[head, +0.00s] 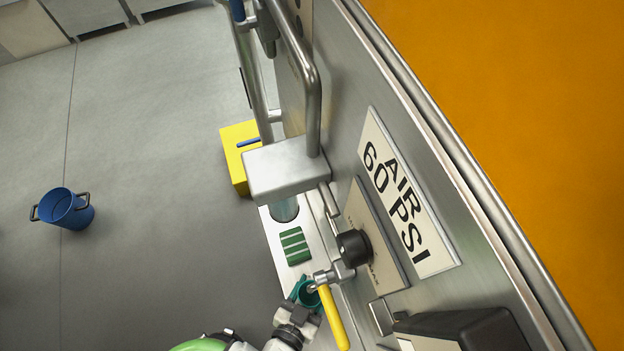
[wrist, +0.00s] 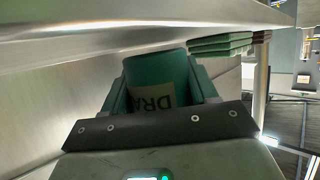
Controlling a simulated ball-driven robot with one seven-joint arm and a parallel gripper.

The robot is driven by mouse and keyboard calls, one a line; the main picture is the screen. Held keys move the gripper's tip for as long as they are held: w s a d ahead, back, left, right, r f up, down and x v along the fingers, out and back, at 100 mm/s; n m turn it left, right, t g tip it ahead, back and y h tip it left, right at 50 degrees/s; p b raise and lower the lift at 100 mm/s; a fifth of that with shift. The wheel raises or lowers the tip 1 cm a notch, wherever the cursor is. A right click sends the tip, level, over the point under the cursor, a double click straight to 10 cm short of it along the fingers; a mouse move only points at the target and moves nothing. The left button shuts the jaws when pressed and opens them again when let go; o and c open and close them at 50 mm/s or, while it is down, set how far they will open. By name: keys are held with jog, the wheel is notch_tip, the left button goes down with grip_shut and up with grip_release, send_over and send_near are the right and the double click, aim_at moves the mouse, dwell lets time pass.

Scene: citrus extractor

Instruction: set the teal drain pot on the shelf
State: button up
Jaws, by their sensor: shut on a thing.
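The teal drain pot (wrist: 158,72) is between the two fingers of my gripper (wrist: 160,92) in the wrist view, its label partly readable and upside down. My gripper is shut on it. In the head view the pot (head: 304,292) shows only partly, at the bottom, beside the yellow valve handle and in front of my gripper (head: 300,312). The shelf (head: 272,238) is a narrow pale ledge along the machine wall. In the wrist view the shelf's surface (wrist: 75,35) runs across the top, close to the pot's base. I cannot tell whether they touch.
A green striped stack (head: 295,246) lies on the shelf close to the pot. A yellow-handled valve (head: 333,318) juts out beside the pot. A steel box with pipe (head: 287,172) overhangs the shelf's far end. A yellow box (head: 238,150) and blue bucket (head: 67,208) stand on open floor.

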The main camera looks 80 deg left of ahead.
jog(key=shift+f+b, duration=0.35)
jog(key=o, duration=1.2)
